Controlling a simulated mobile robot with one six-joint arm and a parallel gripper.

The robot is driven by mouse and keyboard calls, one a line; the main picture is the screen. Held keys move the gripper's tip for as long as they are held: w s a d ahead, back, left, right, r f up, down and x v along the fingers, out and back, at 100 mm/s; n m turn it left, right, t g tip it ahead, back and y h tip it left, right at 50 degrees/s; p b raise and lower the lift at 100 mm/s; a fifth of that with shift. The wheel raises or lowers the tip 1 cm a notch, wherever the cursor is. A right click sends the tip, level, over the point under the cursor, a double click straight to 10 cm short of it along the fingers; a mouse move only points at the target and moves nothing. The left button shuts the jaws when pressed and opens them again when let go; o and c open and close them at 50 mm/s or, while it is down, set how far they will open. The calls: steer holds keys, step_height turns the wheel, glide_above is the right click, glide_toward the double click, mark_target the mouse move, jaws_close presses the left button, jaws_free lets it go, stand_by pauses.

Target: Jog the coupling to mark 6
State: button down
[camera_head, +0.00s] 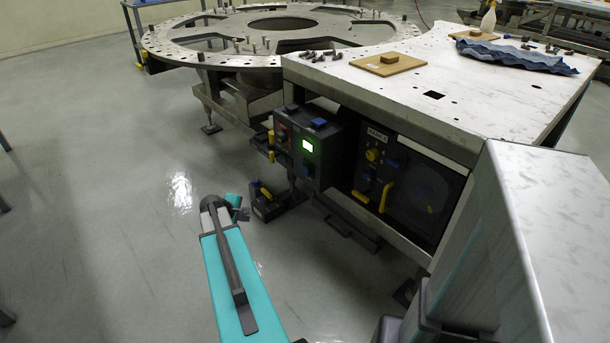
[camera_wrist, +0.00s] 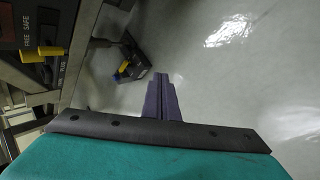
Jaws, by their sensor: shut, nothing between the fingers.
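My gripper (camera_wrist: 161,78) is shut and empty in the wrist view, its dark fingers pointing over the grey floor. In the head view my teal arm reaches toward the machine front, and the fingers are hard to make out. A dark control box (camera_head: 327,158) with a lit green screen (camera_head: 307,146) and a blue-topped part hangs under the table's left end. Beside it is a dark panel (camera_head: 370,182) with a small label, a yellow knob (camera_head: 372,155) and a yellow handle (camera_head: 385,198). A round dark disc (camera_head: 422,190) sits right of these. I cannot tell which part is the coupling.
A large ringed turret plate (camera_head: 210,58) stands behind. The metal table (camera_head: 455,105) carries a board (camera_head: 388,63) and blue cloth (camera_head: 515,56). A black box with yellow and blue parts (camera_head: 265,204) sits low near my gripper, also in the wrist view (camera_wrist: 132,64).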

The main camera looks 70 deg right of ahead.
steer(key=s+d+r+h, duration=0.1)
steer(key=s+d+r, duration=0.3)
steer(key=d, duration=0.3)
steer(key=s+d+r+g+h+b, duration=0.1)
steer(key=s+d+r, duration=0.3)
steer(key=d, duration=0.3)
steer(key=shift+s+b, duration=0.3)
steer(key=shift+s, duration=0.45)
steer(key=shift+d, duration=0.15)
steer(key=p, duration=0.2)
glide_toward(303, 173)
steer(key=shift+d+f, duration=0.65)
steer(key=shift+f, duration=0.4)
steer(key=shift+d+f, duration=0.7)
steer(key=shift+f, duration=0.3)
steer(key=shift+s+d, duration=0.5)
steer(key=shift+d, duration=0.35)
stand_by(0.9)
steer(key=shift+w+a, duration=0.1)
steer(key=shift+a, duration=0.05)
steer(key=shift+w+a, duration=0.5)
steer(key=shift+a, duration=0.25)
stand_by(0.4)
